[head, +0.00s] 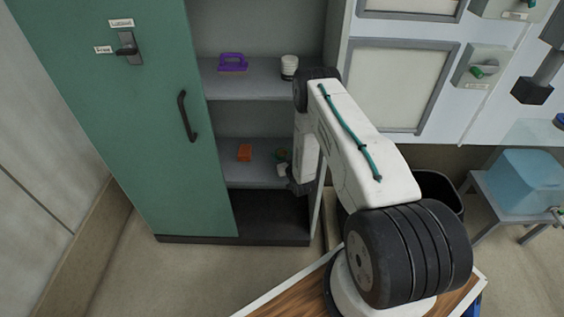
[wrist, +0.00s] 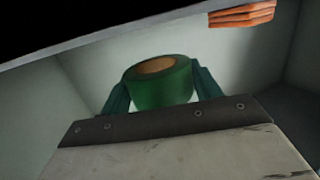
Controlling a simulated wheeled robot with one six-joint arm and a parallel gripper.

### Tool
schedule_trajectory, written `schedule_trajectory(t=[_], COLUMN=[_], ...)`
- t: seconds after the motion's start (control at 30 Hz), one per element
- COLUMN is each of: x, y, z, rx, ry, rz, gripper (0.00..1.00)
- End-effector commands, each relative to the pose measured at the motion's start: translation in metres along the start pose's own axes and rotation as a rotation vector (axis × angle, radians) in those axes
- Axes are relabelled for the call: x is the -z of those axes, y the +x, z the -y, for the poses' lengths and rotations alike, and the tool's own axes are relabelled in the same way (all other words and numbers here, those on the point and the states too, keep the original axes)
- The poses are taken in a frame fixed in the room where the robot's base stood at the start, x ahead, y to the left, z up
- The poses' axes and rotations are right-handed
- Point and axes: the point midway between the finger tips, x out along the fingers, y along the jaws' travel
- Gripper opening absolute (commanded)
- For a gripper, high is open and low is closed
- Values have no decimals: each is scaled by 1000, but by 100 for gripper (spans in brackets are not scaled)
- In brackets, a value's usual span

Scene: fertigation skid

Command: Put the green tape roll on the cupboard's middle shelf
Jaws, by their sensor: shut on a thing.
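The green tape roll (wrist: 157,82) with a brown core sits between the two fingers of my gripper (wrist: 160,88) in the wrist view. The gripper is shut on it. In the head view the roll (head: 281,154) shows small inside the open cupboard, partly hidden by my arm. It is at the shelf (head: 240,174) below the one with the purple thing, to the right of an orange block (head: 244,152). I cannot tell whether the roll touches that shelf.
The orange block also shows in the wrist view (wrist: 242,15). The upper visible shelf (head: 245,90) holds a purple thing (head: 233,62) and a white and black cup (head: 289,67). The green cupboard door (head: 150,130) is at the left. A black bin (head: 437,187) stands right of my arm.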

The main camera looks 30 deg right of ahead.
Motion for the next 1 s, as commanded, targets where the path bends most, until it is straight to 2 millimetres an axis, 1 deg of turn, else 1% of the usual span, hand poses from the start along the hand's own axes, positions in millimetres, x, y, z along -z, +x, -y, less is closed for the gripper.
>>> schedule_trajectory(t=[0.1,0.2,0.57,0.6,0.67,0.9,1.0], x=[-20,-32,-36,-36,-36,-35,-32], y=[2,4,5,5,5,5,5], z=[0,0,-1,-1,-1,-1,-1], rx=[0,0,-1,-1,-1,-1,-1], ry=[0,0,0,0,0,0,0], rz=[2,1,1,1,1,1,0], gripper=[36,36,36,68,84,84,84])
